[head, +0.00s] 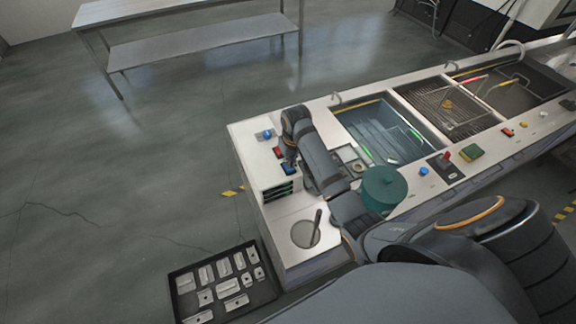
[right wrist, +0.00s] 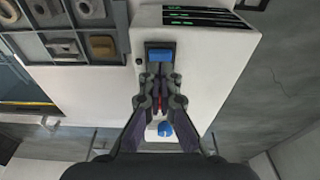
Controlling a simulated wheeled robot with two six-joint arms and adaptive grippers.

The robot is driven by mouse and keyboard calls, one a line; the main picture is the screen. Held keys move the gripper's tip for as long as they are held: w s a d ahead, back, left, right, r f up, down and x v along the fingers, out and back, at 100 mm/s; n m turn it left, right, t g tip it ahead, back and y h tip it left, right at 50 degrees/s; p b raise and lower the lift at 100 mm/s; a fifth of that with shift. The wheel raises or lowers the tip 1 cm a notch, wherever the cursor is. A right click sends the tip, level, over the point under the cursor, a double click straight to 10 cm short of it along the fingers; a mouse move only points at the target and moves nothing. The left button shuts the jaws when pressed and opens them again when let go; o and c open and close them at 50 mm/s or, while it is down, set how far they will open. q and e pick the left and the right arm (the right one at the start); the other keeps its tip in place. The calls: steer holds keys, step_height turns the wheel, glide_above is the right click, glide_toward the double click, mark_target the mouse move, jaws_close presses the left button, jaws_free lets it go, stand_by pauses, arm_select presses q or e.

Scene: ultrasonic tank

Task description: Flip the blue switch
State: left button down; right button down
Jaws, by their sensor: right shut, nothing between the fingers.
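The blue switch (head: 288,169) is a blue rocker in a dark frame on the white panel at the left end of the tank bench. It also shows in the right wrist view (right wrist: 159,56), just beyond my fingertips. My right gripper (head: 289,158) is shut and empty, pointing at the panel beside this switch. In the right wrist view my right gripper (right wrist: 160,82) overlaps the lower part of the switch's frame; I cannot tell whether it touches. A red switch (head: 278,152) sits beside it, mostly hidden by the fingers in the wrist view. My left gripper is not in view.
A parts tray (right wrist: 115,18) is close by. A green pot (head: 384,183) stands near my arm. A black tray (head: 262,291) of metal parts lies at lower left.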

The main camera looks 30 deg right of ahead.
steer(key=shift+f+b, duration=0.3)
steer(key=shift+f, duration=0.6)
stand_by(0.4)
step_height(320, 180, up, 2)
steer(key=shift+r+p, duration=0.15)
steer(key=shift+p, duration=0.65)
steer(key=shift+r, duration=2.4)
